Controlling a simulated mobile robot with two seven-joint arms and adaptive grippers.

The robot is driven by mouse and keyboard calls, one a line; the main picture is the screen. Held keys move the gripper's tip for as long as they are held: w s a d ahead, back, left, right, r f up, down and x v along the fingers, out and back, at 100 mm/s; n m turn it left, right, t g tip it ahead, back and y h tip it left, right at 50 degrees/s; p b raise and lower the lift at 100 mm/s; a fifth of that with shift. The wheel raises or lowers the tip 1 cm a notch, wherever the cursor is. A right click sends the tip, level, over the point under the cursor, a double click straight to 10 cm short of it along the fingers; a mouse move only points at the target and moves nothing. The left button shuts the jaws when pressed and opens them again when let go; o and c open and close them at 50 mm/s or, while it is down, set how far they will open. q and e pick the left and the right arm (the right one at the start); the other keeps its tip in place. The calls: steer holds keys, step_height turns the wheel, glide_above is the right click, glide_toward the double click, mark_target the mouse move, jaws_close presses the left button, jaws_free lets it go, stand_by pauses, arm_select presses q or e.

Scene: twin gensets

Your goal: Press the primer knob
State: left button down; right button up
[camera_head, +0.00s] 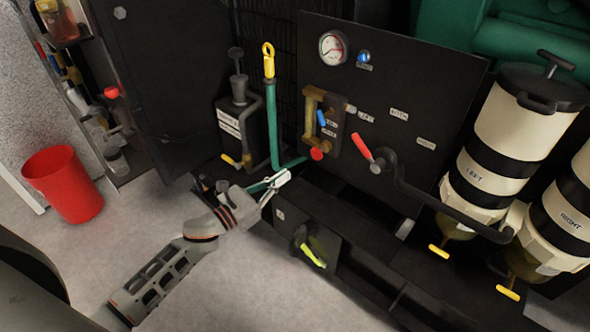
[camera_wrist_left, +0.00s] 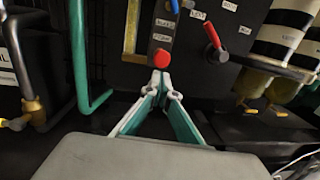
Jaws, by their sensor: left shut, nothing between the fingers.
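A round red knob (camera_head: 316,154) sits low on the black panel, under a small brass-framed sight piece (camera_head: 325,115); I take it to be the primer knob, but its label is too small to read. In the left wrist view the red knob (camera_wrist_left: 162,59) appears straight beyond my fingertips. My left gripper (camera_head: 284,177) is shut and empty, below and left of the knob in the head view. Its fingertips (camera_wrist_left: 160,78) meet just below the knob in the wrist view; I cannot tell whether they touch it. My right gripper is not in view.
A red-handled lever (camera_head: 362,146) is right of the knob. A green pipe with a yellow-ringed dipstick (camera_head: 268,60) rises at left, beside a black box with a plunger (camera_head: 238,88). Cream filter canisters (camera_head: 484,165) stand right. A red bin (camera_head: 66,185) stands on the floor.

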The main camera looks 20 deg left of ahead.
arm_select(q)
steer(key=shift+v, duration=1.05)
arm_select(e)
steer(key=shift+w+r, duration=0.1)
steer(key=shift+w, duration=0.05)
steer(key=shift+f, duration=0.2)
